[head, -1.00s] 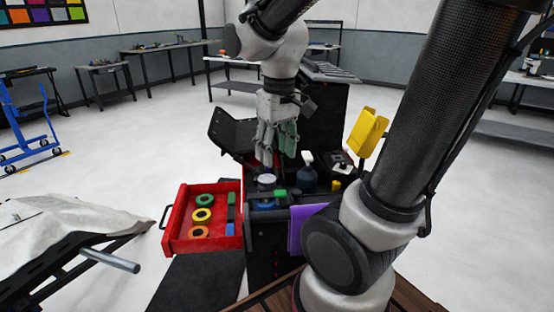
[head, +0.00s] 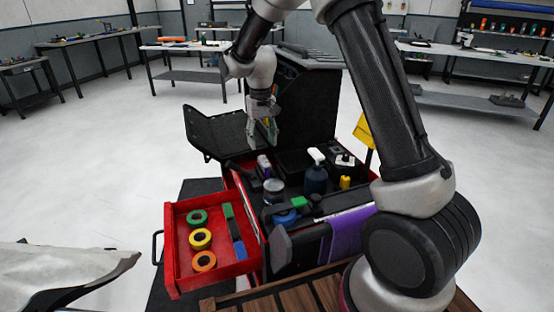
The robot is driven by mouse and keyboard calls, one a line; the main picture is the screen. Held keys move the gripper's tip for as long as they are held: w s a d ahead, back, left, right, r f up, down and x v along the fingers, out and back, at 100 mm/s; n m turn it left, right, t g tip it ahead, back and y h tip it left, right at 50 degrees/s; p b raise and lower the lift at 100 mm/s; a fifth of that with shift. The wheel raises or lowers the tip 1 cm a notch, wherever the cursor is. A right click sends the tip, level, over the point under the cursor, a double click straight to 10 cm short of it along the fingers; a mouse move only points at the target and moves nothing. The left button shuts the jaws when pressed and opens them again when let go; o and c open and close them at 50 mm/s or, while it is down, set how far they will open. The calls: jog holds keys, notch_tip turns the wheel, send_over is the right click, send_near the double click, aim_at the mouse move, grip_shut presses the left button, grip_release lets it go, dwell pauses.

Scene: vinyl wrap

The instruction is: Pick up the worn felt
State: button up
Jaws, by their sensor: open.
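No piece can be singled out with certainty as the worn felt. Candidates by look are a green strip (head: 228,211) and a blue strip (head: 239,251) in the open red drawer (head: 175,245), and a small green block (head: 299,202) on the cart top. My gripper (head: 264,140) is open and points down above the rear of the cart. It is apart from all of these pieces and seems empty. Its fingers show partly edge-on.
The drawer also holds green, yellow and orange tape rolls (head: 201,239). A spray bottle (head: 316,175), a jar (head: 273,190) and a yellow bottle (head: 345,183) stand on the cart. A purple cloth (head: 348,232) hangs at its front. A black flap (head: 220,130) rises behind.

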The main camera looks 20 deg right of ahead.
aim_at(264, 160)
jog(key=shift+w+f, duration=0.1)
jog(key=shift+f, duration=0.15)
jog(key=f, duration=0.7)
jog(key=shift+s+d+f, duration=0.15)
jog(key=shift+s+d, duration=0.05)
jog(key=shift+s, duration=0.05)
jog(key=shift+c, duration=0.2)
jog(key=c, duration=0.7)
